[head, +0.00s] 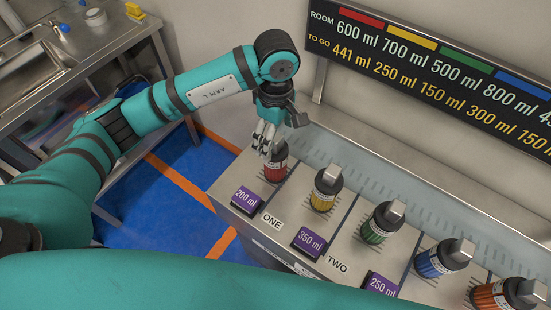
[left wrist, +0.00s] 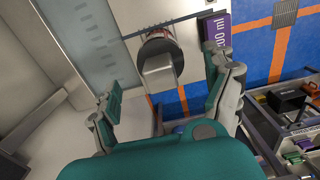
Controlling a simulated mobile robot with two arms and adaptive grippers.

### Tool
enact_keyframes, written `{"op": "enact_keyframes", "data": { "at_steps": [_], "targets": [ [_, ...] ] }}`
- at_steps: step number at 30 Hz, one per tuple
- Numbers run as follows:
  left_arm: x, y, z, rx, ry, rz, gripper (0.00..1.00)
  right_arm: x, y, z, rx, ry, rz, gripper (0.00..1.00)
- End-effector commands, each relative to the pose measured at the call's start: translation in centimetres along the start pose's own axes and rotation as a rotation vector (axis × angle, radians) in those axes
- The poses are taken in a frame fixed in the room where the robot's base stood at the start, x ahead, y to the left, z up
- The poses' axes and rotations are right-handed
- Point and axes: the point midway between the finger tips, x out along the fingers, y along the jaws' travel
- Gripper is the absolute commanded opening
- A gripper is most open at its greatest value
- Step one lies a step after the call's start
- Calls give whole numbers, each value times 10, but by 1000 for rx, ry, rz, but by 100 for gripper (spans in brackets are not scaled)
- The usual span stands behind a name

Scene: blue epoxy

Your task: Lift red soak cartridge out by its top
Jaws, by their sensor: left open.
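The red cartridge (head: 276,173) stands in the leftmost place of the steel bench in the head view, beside a purple "200 ml" tag (head: 246,199). My left gripper (head: 267,138) is right above it and hides most of its top. In the left wrist view my left gripper (left wrist: 162,72) is open, one finger on either side of the cartridge's grey top block (left wrist: 160,74). The fingers look apart from the block. A little of the red body (left wrist: 153,34) shows behind the dark cap. My right gripper is not in view.
Yellow (head: 325,189), green (head: 379,224), blue (head: 437,260) and orange (head: 500,294) cartridges stand in a row to the right. A dark volume board (head: 430,70) hangs behind. A sink bench (head: 60,60) is at the far left, with blue floor between.

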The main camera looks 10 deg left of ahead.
Motion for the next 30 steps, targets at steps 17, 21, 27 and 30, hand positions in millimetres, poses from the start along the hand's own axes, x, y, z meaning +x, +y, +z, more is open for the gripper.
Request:
{"op": "enact_keyframes", "data": {
  "at_steps": [17, 21, 27, 30],
  "targets": [
    [57, 0, -1, -1, -2, 2, 85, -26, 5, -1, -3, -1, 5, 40],
    [58, 0, -2, 0, -1, 3, 85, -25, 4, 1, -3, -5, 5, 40],
    [57, 0, -2, 0, -1, 3, 67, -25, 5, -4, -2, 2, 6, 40],
    [57, 0, -2, -1, -2, 3, 54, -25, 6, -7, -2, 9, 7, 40]
  ]
}}
